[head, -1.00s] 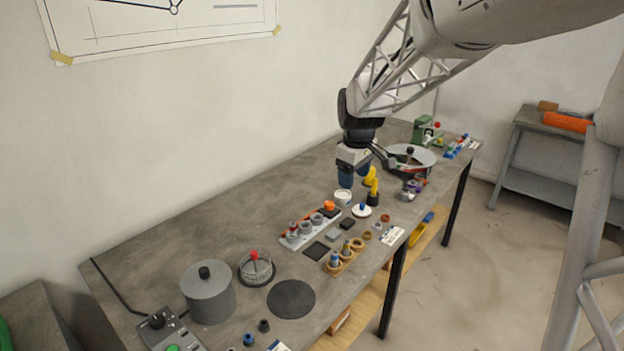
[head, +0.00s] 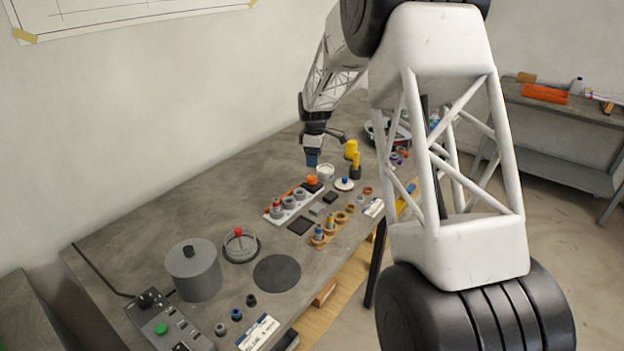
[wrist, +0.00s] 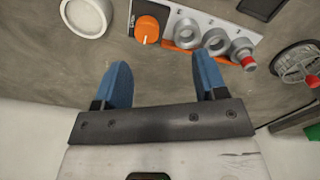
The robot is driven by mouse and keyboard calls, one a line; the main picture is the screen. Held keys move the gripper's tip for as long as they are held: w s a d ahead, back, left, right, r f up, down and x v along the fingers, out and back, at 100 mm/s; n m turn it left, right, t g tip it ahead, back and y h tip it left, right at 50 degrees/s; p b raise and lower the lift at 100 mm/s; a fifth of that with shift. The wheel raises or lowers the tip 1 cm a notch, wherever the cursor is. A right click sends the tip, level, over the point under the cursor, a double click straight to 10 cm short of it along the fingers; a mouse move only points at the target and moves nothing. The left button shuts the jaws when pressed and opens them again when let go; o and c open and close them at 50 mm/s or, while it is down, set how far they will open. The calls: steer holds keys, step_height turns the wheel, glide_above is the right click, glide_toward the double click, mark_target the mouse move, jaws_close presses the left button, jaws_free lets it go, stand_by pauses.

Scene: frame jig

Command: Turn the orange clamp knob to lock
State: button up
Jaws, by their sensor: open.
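The orange clamp knob (head: 312,180) sits at the far end of the pale frame jig (head: 273,219), next to a row of grey rings. In the wrist view the knob (wrist: 148,28) shows a light line across its top and stands on a dark block at the left end of the jig (wrist: 186,15). My gripper (head: 312,164) is above the bench, close behind the knob in the head view. In the wrist view the blue fingers of my gripper (wrist: 163,80) are wide apart with nothing between them. The knob lies beyond the fingertips, untouched.
A white round cup (wrist: 86,14) stands left of the knob in the wrist view; the head view shows it beside my gripper (head: 325,172). A yellow upright object (head: 353,152) stands behind. A grey cylinder (head: 193,272) is at the near left. Bench near the wall is clear.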

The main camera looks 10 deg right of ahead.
mark_target(312, 177)
steer(key=shift+n, duration=0.4)
steer(key=w+f, duration=0.2)
steer(key=f, duration=0.1)
steer(key=shift+w+a, duration=0.2)
steer(key=shift+w, duration=0.15)
steer(key=shift+f, duration=0.1)
steer(key=shift+f, duration=3.85)
steer(key=c, duration=0.9)
